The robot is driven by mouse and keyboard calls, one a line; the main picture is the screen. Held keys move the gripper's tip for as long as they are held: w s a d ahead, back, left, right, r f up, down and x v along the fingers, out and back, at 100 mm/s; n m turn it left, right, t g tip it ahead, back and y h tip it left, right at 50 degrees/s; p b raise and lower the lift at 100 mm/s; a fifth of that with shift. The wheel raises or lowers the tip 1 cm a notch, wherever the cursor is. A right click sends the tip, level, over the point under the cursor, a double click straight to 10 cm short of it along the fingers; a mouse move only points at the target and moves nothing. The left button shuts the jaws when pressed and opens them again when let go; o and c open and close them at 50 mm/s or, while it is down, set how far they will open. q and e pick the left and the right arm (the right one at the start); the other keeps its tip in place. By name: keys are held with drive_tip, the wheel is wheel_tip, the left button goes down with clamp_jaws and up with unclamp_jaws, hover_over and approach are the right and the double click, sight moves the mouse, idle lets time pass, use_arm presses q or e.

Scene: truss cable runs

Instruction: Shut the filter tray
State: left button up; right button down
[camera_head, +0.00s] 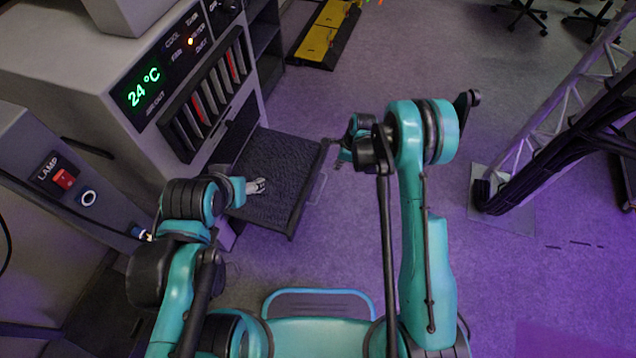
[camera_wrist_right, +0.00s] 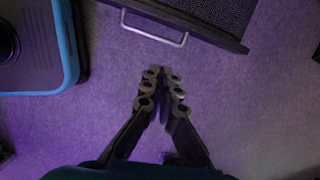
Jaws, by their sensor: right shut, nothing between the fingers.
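The filter tray (camera_head: 280,165) is pulled out from the lower front of the grey cabinet, its dark textured filter facing up. Its pale bar handle (camera_head: 318,187) is on the outer front edge. In the right wrist view, the tray's corner (camera_wrist_right: 225,18) and the handle (camera_wrist_right: 153,32) show at the top. My right gripper (camera_wrist_right: 162,74) is shut and empty, pointing toward the handle with floor visible between them. In the head view it is partly hidden by its own arm. My left gripper (camera_head: 259,186) appears over the tray's left part; its fingers are too small to read.
The cabinet (camera_head: 75,75) has a lit 24 °C display and a slot rack (camera_head: 208,95) above the tray. A lamp switch panel (camera_head: 62,178) stands at left. A truss with black cables (camera_head: 560,140) stands at right. Purple-lit floor is clear between.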

use_arm(q)
wheel_tip(320, 180, down, 6)
drive_tip(key=b, duration=0.5)
drive_tip(key=shift+r+b, duration=0.1)
drive_tip(key=shift+b, duration=0.2)
use_arm(e)
drive_tip(key=a+f, duration=0.3)
drive_tip(key=f, duration=0.4)
drive_tip(key=w+a+f+m, duration=0.1)
drive_tip(key=a+f, duration=0.3)
drive_tip(key=f, duration=0.3)
drive_tip(key=shift+w+f, duration=0.25)
drive_tip(key=shift+f, duration=0.05)
